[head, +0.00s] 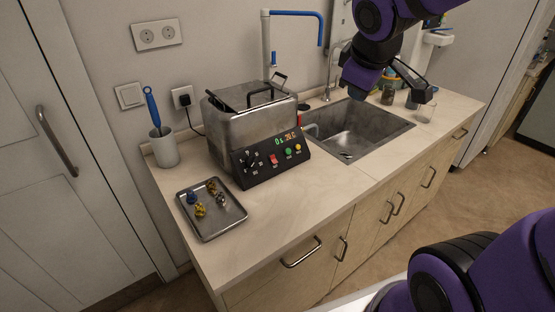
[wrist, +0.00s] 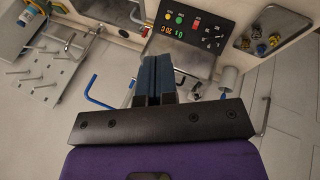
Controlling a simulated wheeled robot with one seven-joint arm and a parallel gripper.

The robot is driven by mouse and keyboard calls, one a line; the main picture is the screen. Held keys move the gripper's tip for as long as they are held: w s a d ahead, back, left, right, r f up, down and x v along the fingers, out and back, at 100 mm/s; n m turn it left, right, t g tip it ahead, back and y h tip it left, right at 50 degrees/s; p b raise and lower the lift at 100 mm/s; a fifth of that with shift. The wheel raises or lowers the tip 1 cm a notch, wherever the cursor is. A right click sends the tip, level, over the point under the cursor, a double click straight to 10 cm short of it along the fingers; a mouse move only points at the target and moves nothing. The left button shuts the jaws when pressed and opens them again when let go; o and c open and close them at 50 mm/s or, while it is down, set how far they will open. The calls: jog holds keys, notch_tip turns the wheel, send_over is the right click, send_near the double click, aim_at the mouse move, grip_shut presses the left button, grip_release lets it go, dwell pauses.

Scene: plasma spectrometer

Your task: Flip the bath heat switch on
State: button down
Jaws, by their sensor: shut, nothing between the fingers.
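The steel water bath (head: 250,125) stands on the counter with its sloped black control panel (head: 270,162) facing front. The panel carries a black knob (head: 251,160), a red switch (head: 273,160), a green button (head: 288,153), a yellow button (head: 298,148) and a lit display. The red switch also shows in the wrist view (wrist: 196,23); whether it is on or off is too small to tell. My gripper (wrist: 154,58) is shut and empty. In the head view my arm is above the sink, right of the bath, and the gripper is apart from the panel.
A metal tray (head: 238,213) with small coloured parts lies left of the panel. A grey cup (head: 164,150) holds a blue-handled tool. The sink (head: 366,122) and a tall blue-tipped faucet (head: 309,13) are right of and behind the bath. The counter front is clear.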

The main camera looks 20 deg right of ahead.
aim_at(275, 162)
jog(key=w+a+f+n+y, duration=0.2)
jog(key=w+a+f+n, duration=0.1)
jog(key=w+f+n, duration=0.4)
jog(key=w+a+f+n+y, duration=0.2)
jog(key=w+a+f+n, duration=0.1)
jog(key=w+f+n, duration=0.4)
jog(key=shift+w+a+f+n, duration=0.2)
jog(key=shift+w+f+n, duration=0.2)
jog(key=shift+w+f, duration=2)
jog(key=shift+s+f, duration=0.6)
jog(key=shift+f, duration=0.1)
jog(key=shift+x, duration=6.95)
jog(key=shift+a+f, duration=0.15)
jog(key=shift+a, duration=0.05)
jog(key=shift+r, duration=0.8)
